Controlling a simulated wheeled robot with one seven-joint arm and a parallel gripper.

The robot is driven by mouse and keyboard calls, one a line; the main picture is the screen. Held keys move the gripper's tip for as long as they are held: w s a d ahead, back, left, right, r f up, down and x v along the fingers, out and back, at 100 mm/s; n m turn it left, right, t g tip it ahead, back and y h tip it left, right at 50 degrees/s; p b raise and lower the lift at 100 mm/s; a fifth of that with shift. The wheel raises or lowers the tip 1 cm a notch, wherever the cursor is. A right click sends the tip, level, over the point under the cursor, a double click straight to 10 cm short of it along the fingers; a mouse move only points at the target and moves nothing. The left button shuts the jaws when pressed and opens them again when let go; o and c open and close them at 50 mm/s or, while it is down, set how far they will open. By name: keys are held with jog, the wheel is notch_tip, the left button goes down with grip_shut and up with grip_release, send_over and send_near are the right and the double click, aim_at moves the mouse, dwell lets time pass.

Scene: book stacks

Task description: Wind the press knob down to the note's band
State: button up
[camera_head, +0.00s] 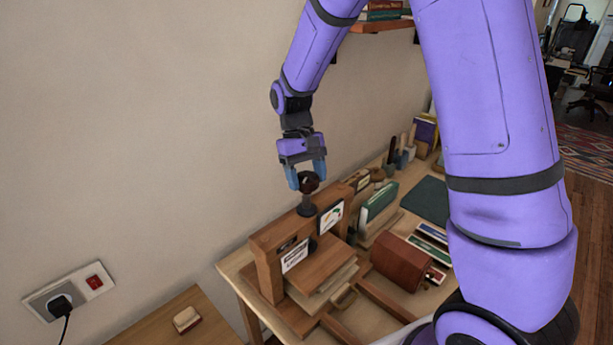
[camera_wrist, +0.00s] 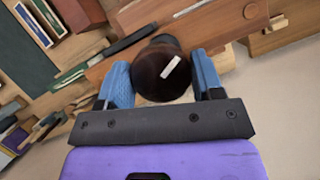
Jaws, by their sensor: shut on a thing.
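The press (camera_head: 268,248) is a wooden frame standing on the table against the wall. Its dark knob (camera_head: 309,182) sits on top of a dark screw post. My gripper (camera_head: 307,178) points down with its blue fingers on either side of the knob and is shut on it. The wrist view shows the round knob (camera_wrist: 160,72), with a short white mark on top, between the two blue fingers. A white note (camera_head: 295,256) with dark print is on the press front, and a second card (camera_head: 331,217) is beside it. The note's band is too small to make out.
A reddish-brown box (camera_head: 401,262) and upright green books (camera_head: 378,203) are right of the press. A dark green mat (camera_head: 427,200) lies behind the box. A wall socket with a plug (camera_head: 60,305) is at the lower left.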

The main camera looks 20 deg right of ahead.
jog(key=shift+w+r, duration=0.1)
jog(key=o, duration=0.9)
jog(key=v, duration=1)
jog(key=shift+r, duration=0.4)
